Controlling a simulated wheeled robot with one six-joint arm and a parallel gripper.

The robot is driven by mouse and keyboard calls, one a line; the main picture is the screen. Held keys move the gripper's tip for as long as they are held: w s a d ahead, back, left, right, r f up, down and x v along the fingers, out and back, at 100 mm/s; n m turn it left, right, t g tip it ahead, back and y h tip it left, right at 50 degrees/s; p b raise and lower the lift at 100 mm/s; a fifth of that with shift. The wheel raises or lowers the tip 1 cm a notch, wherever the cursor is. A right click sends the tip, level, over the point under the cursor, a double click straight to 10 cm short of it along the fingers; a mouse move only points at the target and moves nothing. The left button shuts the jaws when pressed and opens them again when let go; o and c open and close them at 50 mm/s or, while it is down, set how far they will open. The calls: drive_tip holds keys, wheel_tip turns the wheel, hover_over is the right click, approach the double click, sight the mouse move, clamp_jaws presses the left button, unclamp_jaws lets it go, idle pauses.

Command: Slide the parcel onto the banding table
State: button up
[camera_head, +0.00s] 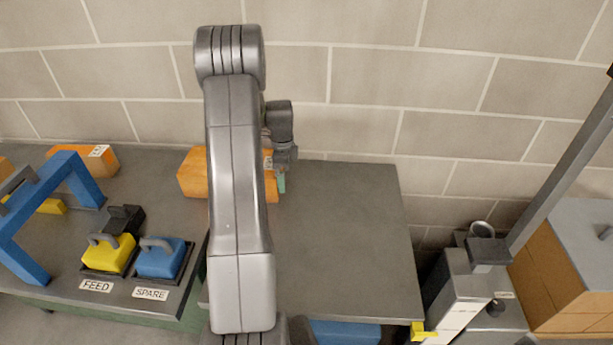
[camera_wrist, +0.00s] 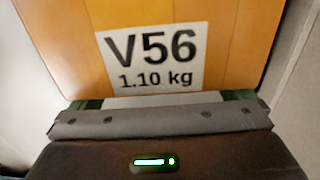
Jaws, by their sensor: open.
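An orange parcel (camera_head: 193,175) lies at the back, near where the left and right grey tabletops meet; my arm hides its middle. In the wrist view its face (camera_wrist: 225,45) fills the top, with a white label reading V56, 1.10 kg. My gripper (camera_head: 281,182) is at the parcel's right end, its jaws open; its green fingertips also show in the wrist view (camera_wrist: 163,101), close against the label face. Contact is unclear. The left tabletop (camera_head: 150,190) carries a blue arch (camera_head: 75,180). I cannot tell for certain which top is the banding table.
A second orange box (camera_head: 97,160) with a label is at the back left. Yellow (camera_head: 108,254) and blue (camera_head: 160,260) handled blocks sit by FEED and SPARE labels. The right tabletop (camera_head: 345,240) is clear. A block wall stands behind; a post and cartons stand right.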

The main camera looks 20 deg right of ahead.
drive_tip(key=shift+w+a, duration=1)
drive_tip(key=shift+a, duration=1.05)
drive_tip(key=shift+w+a, duration=0.95)
drive_tip(key=shift+a, duration=1.1)
drive_tip(key=shift+w+a, duration=1)
drive_tip(key=shift+a, duration=1.05)
drive_tip(key=shift+w+a, duration=0.3)
drive_tip(key=shift+a, duration=0.25)
drive_tip(key=shift+w+a, duration=0.25)
drive_tip(key=shift+a, duration=0.3)
drive_tip(key=shift+d, duration=0.15)
drive_tip(key=shift+s+d+b, duration=0.2)
drive_tip(key=shift+s+d, duration=0.15)
drive_tip(key=shift+d, duration=0.25)
drive_tip(key=shift+s+d+b, duration=0.2)
drive_tip(key=shift+s+d, duration=0.1)
drive_tip(key=shift+d, duration=0.3)
wheel_tip(320, 180, up, 13)
drive_tip(key=p, duration=0.7)
drive_tip(key=shift+d, duration=0.1)
